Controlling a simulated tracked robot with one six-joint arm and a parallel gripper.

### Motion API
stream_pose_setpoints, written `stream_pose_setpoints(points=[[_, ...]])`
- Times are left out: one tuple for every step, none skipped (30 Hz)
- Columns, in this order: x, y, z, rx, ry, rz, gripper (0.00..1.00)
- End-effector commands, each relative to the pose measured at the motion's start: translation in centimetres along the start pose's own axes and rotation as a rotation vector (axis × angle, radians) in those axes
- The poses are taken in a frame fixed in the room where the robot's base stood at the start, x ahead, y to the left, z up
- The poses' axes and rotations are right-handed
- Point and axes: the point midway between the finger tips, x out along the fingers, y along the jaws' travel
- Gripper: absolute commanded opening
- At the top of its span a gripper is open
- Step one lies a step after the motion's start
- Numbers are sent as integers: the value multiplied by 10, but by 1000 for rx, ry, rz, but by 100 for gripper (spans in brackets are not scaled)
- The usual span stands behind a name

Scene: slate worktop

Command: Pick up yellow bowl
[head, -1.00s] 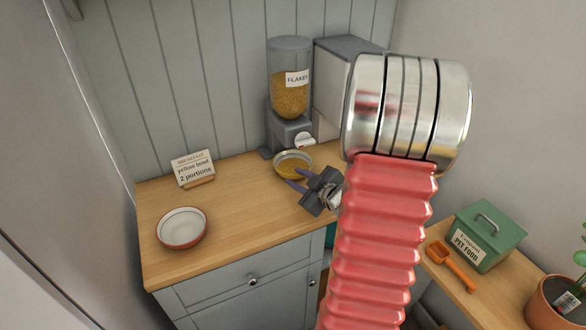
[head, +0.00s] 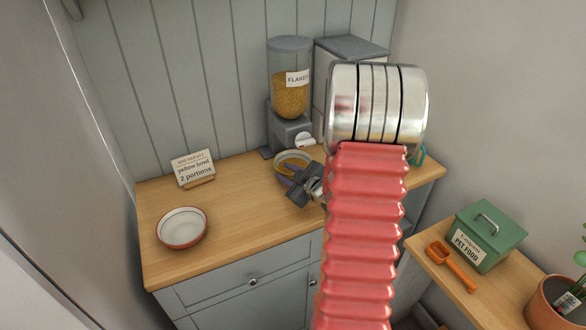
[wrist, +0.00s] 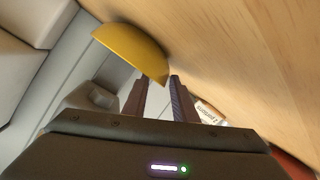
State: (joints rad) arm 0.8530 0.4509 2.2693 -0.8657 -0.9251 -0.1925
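The yellow bowl (head: 291,161) stands on the wooden worktop in front of the flake dispenser. My gripper (head: 289,175) is at the bowl's near side in the head view and hides part of it. In the wrist view the yellow bowl (wrist: 130,50) shows just beyond the fingertips, with one end of it close to the gap between them. The two fingers of my gripper (wrist: 158,82) stand apart with a gap between them. I cannot tell whether either finger touches the bowl.
The flake dispenser (head: 291,85) stands behind the bowl. A white bowl with a red outside (head: 182,228) and a breakfast card (head: 193,168) are to the left. A green pet food box (head: 484,236) and an orange scoop (head: 452,266) lie on the lower right shelf.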

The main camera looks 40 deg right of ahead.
Motion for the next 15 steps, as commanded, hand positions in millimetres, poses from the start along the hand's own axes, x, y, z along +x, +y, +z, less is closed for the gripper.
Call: stream_pose_setpoints(points=[[7, 0, 0, -1, 1, -1, 25], [10, 0, 0, -1, 1, -2, 25], [14, 0, 0, -1, 1, -2, 25], [16, 0, 0, -1, 2, -1, 25], [17, 0, -1, -1, 1, 0, 25], [18, 0, 0, -1, 1, 0, 25], [19, 0, 0, -1, 1, 1, 25], [19, 1, 0, 0, 1, 1, 25], [19, 1, 0, 0, 1, 1, 25], [19, 1, 0, 0, 1, 1, 25], [19, 1, 0, 0, 1, 1, 25], [19, 1, 0, 0, 1, 1, 25], [19, 1, 0, 0, 1, 1, 25], [19, 0, 0, 0, 1, 1, 25], [19, 0, 0, 0, 1, 1, 25]])
